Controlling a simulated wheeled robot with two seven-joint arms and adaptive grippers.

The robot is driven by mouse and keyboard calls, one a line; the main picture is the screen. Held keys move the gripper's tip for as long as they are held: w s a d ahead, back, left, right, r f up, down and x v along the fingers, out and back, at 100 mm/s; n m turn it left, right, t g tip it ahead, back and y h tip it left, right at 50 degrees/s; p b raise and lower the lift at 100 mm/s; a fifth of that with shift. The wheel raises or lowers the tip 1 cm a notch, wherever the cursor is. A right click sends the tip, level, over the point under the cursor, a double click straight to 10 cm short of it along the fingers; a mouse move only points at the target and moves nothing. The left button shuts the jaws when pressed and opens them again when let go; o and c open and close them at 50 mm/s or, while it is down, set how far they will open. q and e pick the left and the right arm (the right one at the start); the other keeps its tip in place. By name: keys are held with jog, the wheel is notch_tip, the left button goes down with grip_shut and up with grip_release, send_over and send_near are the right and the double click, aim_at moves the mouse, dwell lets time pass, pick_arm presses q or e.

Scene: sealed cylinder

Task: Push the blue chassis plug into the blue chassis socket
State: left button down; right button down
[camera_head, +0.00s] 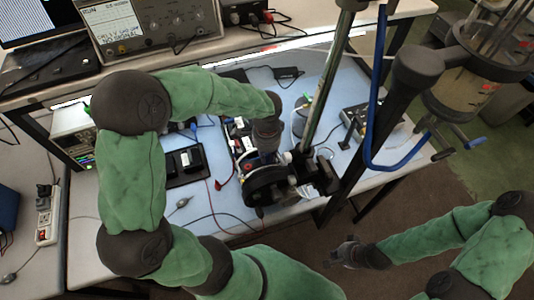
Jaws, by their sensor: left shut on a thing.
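My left gripper (318,180) is the black one at the end of the green-sleeved arm that curves over the light blue bench mat. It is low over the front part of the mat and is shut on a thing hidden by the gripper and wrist. A dark unit with red, white and blue parts (242,143), perhaps the chassis, lies just left of my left wrist and is partly covered by it. I cannot make out the blue chassis plug or socket. My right gripper (346,254) is away from the bench, above the floor; its finger opening is too small to tell.
A metal pole (325,85), a dark post (385,120) and a bent blue tube (372,140) stand close right of my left gripper. A black tray (187,165) and loose cables lie on the mat (225,200). Instruments (150,25) line the back shelf.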

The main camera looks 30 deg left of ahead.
pick_arm(q)
jog(key=shift+f, duration=0.35)
jog(key=c, duration=1.1)
grip_release()
jog(key=shift+o, duration=0.2)
notch_tip(320, 180, up, 12)
jog(key=shift+r, duration=0.1)
